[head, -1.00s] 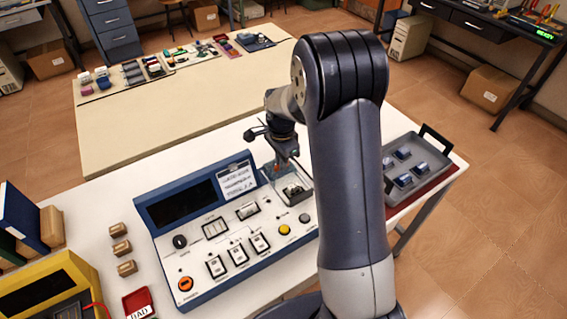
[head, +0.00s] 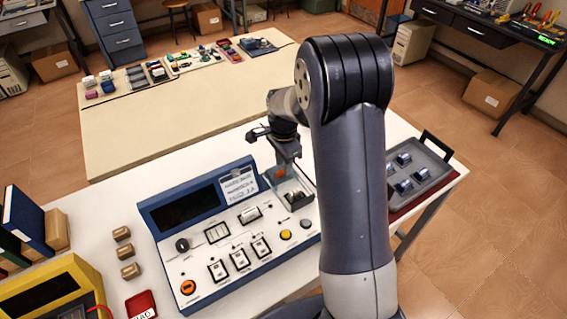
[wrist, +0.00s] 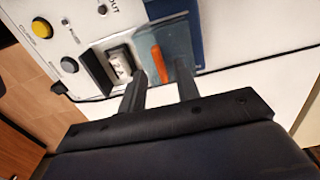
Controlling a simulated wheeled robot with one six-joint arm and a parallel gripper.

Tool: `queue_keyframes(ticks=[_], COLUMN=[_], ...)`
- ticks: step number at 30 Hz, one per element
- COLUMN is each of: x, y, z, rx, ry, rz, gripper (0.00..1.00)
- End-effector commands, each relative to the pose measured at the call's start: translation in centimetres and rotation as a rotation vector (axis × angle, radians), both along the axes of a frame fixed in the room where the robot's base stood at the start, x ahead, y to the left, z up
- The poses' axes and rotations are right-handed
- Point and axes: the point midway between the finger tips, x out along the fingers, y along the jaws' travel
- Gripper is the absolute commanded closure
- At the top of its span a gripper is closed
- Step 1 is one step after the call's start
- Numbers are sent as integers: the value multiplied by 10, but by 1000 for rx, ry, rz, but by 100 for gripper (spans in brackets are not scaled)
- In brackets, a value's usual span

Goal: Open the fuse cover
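The control console (head: 215,235) has a fuse bay at its right end. The clear fuse cover (wrist: 178,38) with an orange tab (wrist: 160,64) is there, beside a dark-framed fuse block (wrist: 120,66). The orange tab also shows in the head view (head: 281,173), just under my gripper. My gripper (wrist: 161,70) is open. The tab lies between the two fingertips as seen in the wrist view, with a gap on each side; I cannot tell whether they touch. How far the cover is tilted is unclear.
A grey tray (head: 418,170) with several metal parts stands right of my arm. Yellow (head: 285,235) and orange (head: 188,287) buttons and several switches lie on the console.

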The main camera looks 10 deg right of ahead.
Motion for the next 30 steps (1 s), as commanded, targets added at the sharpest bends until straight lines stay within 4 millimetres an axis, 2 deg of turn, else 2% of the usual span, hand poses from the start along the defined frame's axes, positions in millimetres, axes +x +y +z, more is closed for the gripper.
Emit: queue_keyframes(ticks=[1, 9, 15, 30], x=[0, 0, 0, 0], y=[0, 0, 0, 0], z=[13, 61, 85, 87], rx=[0, 0, 0, 0], ry=[-2, -2, 0, -1], rz=[0, 0, 0, 0], gripper=[69, 69, 69, 69])
